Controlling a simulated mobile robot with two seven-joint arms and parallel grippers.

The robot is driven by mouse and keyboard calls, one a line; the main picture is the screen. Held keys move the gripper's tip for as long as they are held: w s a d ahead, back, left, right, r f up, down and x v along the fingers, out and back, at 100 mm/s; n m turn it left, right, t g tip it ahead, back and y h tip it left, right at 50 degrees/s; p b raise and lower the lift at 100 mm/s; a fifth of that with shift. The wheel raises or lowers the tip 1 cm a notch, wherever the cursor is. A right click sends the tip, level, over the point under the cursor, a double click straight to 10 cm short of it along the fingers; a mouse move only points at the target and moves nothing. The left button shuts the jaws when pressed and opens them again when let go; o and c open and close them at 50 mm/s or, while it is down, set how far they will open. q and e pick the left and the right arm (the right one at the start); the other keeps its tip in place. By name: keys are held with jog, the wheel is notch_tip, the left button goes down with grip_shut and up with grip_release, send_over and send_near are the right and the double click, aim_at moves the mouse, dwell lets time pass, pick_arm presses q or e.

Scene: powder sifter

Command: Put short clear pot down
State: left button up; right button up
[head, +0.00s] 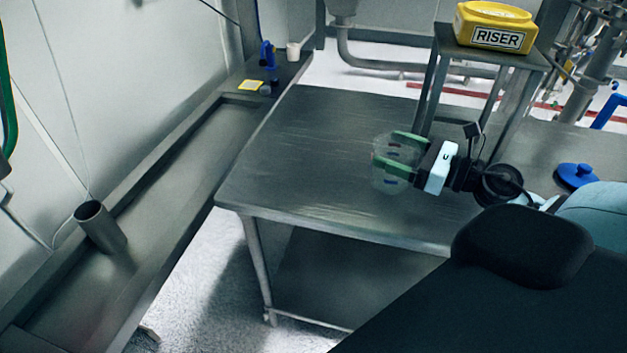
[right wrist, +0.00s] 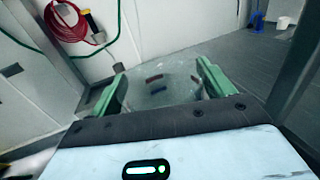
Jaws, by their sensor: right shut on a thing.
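The short clear pot (head: 394,180) is a see-through vessel with small dark and reddish marks on its side. It is over the metal table (head: 300,150); I cannot tell whether its base touches the top. My right gripper (head: 391,154) has green fingers on both sides of the pot and is shut on it. In the right wrist view the pot (right wrist: 165,88) sits between the green fingers of the gripper (right wrist: 160,88). My left gripper is not in view.
A metal stand (head: 490,52) bearing a yellow RISER block (head: 496,28) stands just behind my right gripper. A blue lid (head: 577,175) lies to the right. A metal cylinder (head: 100,226) stands on the left ledge. The table's left part is clear.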

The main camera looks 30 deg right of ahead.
jog(key=shift+w+d+r+h, duration=0.2)
jog(key=shift+d+r+h, duration=0.1)
jog(key=shift+d, duration=0.15)
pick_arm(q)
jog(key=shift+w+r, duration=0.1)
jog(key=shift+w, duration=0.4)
pick_arm(e)
jog(key=shift+w, duration=0.1)
jog(key=shift+w+a+f+p, duration=0.35)
jog(key=shift+w+a+f, duration=0.55)
jog(key=shift+w+a, duration=0.95)
jog(key=shift+w+a+f+p, duration=0.4)
jog(key=shift+w+a+f, duration=0.7)
jog(key=shift+w, duration=1.3)
jog(key=shift+w+a+f+p, duration=0.35)
jog(key=shift+w+a+f, duration=0.4)
jog(key=shift+w+a, duration=1.15)
jog(key=shift+w+d+r, duration=0.2)
jog(key=shift+f, duration=0.2)
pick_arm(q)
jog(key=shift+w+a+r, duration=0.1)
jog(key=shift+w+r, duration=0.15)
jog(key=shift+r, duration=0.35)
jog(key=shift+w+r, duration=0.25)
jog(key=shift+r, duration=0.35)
pick_arm(e)
jog(key=o, duration=0.9)
jog(key=shift+r, duration=0.1)
